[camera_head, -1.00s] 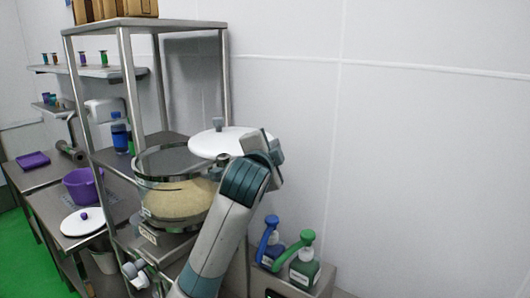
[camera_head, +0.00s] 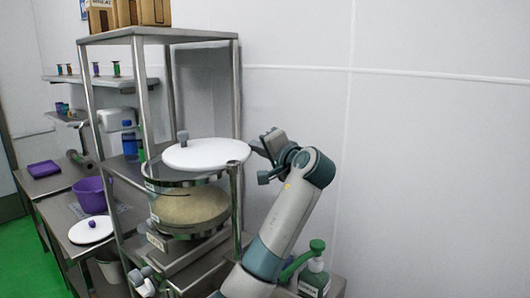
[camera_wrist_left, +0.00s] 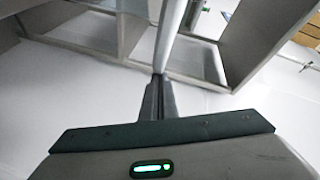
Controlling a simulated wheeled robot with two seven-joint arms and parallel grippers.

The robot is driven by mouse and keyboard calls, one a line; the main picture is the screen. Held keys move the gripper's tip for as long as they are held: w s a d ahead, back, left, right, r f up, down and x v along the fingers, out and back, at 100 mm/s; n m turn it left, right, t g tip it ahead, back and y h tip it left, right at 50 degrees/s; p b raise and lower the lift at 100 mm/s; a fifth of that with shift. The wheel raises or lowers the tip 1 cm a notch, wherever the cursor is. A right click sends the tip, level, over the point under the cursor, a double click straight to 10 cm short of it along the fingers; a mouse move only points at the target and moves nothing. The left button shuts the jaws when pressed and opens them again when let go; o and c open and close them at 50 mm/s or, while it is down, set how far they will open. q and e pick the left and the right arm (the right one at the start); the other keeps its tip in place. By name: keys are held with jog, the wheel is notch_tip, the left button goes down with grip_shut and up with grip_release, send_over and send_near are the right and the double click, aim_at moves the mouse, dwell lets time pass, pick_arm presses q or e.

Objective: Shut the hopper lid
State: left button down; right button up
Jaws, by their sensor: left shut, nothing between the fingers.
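The hopper (camera_head: 188,208) is a clear round vessel with a metal rim and tan powder inside, standing on the steel rack. Its white round lid (camera_head: 210,156), with a grey knob, lies over much of the opening, offset to the right and up in the head view. Whether it touches the rim I cannot tell. My left gripper (camera_head: 254,150) is shut and empty at the lid's right edge; whether it touches is unclear. In the left wrist view its fingers (camera_wrist_left: 158,98) are together, with a pale surface beyond. My right gripper is out of view.
A steel post (camera_head: 236,200) stands beside the hopper's right side, close to my arm. Cardboard boxes (camera_head: 130,14) sit on the rack top. A green-topped pump bottle (camera_head: 314,275) stands low at right. A purple bowl (camera_head: 92,194) and another white lid (camera_head: 91,230) are at left.

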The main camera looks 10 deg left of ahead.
aim_at(232, 146)
pick_arm(q)
jog(key=a+n+g+y+b, duration=0.1)
jog(key=a, duration=0.2)
jog(key=shift+f+g, duration=0.15)
jog(key=shift+g, duration=0.15)
jog(key=shift+s+a+b, duration=0.15)
jog(key=shift+a+b, duration=0.25)
jog(key=shift+a, duration=0.35)
jog(key=shift+s+a+b, duration=0.15)
jog(key=shift+a+b, duration=0.25)
jog(key=shift+a, duration=0.35)
jog(key=shift+s+a, duration=0.2)
jog(key=shift+a, duration=0.35)
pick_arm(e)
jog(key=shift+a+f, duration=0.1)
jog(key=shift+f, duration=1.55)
pick_arm(q)
jog(key=shift+w+r, duration=0.1)
jog(key=shift+r, duration=0.2)
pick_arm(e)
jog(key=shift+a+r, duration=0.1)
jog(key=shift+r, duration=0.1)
